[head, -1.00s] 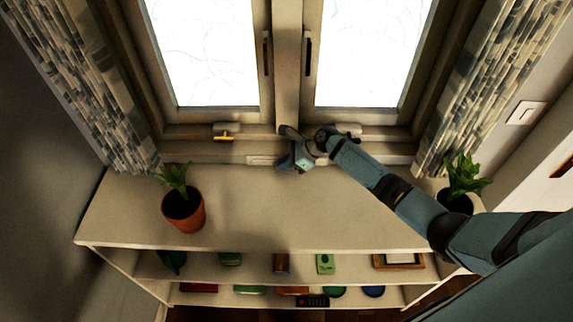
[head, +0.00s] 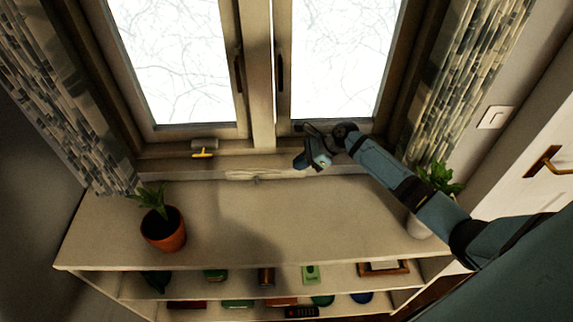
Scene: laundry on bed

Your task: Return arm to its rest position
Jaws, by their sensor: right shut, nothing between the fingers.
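My right arm comes in from the right edge in the head view. Its gripper (head: 308,161) is over the back of the shelf top, in front of the lower frame of the right window pane. The gripper is shut and empty. The fingers are small and dark in the picture. My left gripper is out of view.
A low white shelf (head: 230,225) stands under the window (head: 263,90). A terracotta pot plant (head: 163,229) is at its left end. A second potted plant (head: 437,180) is partly behind my right arm. Patterned curtains hang on both sides. A door handle (head: 548,163) is at right.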

